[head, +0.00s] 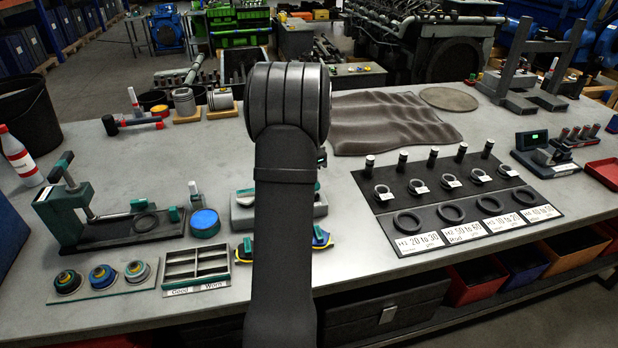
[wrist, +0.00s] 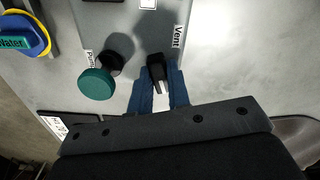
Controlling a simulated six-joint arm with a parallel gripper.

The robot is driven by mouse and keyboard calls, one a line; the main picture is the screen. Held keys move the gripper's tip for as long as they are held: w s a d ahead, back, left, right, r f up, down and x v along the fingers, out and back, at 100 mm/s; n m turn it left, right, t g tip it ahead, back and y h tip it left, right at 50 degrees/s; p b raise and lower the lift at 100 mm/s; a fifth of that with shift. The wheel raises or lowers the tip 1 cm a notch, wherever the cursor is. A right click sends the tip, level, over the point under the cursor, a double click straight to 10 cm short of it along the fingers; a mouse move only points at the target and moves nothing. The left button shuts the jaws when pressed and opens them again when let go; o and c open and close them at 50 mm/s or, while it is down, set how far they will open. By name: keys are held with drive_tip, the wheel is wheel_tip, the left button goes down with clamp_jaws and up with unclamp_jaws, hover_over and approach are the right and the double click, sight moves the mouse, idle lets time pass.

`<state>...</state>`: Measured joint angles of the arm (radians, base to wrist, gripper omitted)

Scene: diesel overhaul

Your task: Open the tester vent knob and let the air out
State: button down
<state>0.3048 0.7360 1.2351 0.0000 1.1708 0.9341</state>
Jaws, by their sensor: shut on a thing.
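The tester (wrist: 98,22) is a grey block in the wrist view, with a "Vent" label and a partly hidden "Pump" label. The vent knob (wrist: 156,62) is small and black, beside the "Vent" label. My gripper (wrist: 158,80) has blue fingers on either side of this knob and is shut on it. A teal round pump knob (wrist: 95,84) stands to the left, by the "Pump" label. In the head view the tester (head: 311,206) is mostly hidden behind my arm, and my gripper is hidden there.
A blue and yellow round piece labelled "Water" (wrist: 24,35) lies left of the tester. In the head view, a sorting tray (head: 229,269) and a blue-topped tin (head: 205,222) sit left of my arm. A black mat with rings (head: 390,228) lies to the right.

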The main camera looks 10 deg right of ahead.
drive_tip(key=shift+m, duration=0.3)
drive_tip(key=m, duration=0.2)
drive_tip(key=shift+m, duration=0.4)
drive_tip(key=c, duration=1.4)
unclamp_jaws()
drive_tip(key=shift+o, duration=0.2)
drive_tip(key=shift+r, duration=0.1)
drive_tip(key=shift+r, duration=2.65)
drive_tip(key=shift+r, duration=0.1)
